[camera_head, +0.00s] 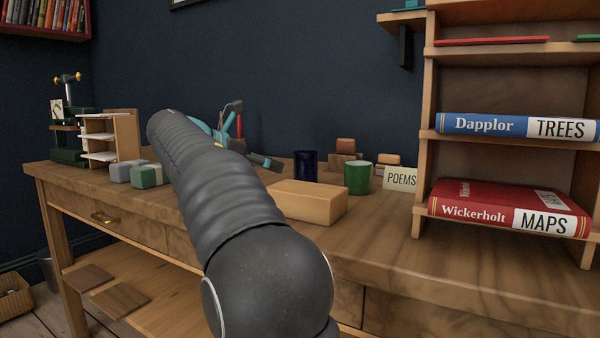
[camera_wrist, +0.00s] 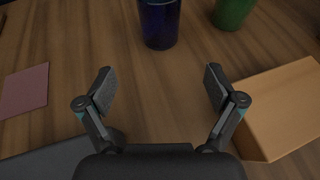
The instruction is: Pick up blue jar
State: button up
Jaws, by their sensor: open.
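The blue jar (camera_head: 306,167) is a dark blue cylinder standing upright on the wooden desk, left of a green jar (camera_head: 357,178). In the wrist view the blue jar (camera_wrist: 160,22) is at the top middle, cut off by the frame edge. It lies ahead of my gripper (camera_wrist: 160,88), roughly in line with the gap between the fingers. My gripper is open and empty, its fingers apart from the jar. In the head view my arm hides most of the gripper; part of its teal and grey body (camera_head: 228,130) shows beyond the arm.
A tan block (camera_head: 308,201) lies in front of the jars; the wrist view shows it close by my right finger (camera_wrist: 285,105). A POEMS card (camera_head: 400,178) and bookshelf (camera_head: 425,180) stand right. A pink flat piece (camera_wrist: 24,90) lies left. Bare desk separates fingers and jar.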

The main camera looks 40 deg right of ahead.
aim_at(297, 173)
jog(key=b+x, duration=0.2)
jog(key=x, duration=1.1)
jog(key=shift+s, duration=0.1)
jog(key=shift+r, duration=0.1)
jog(key=c, duration=1.5)
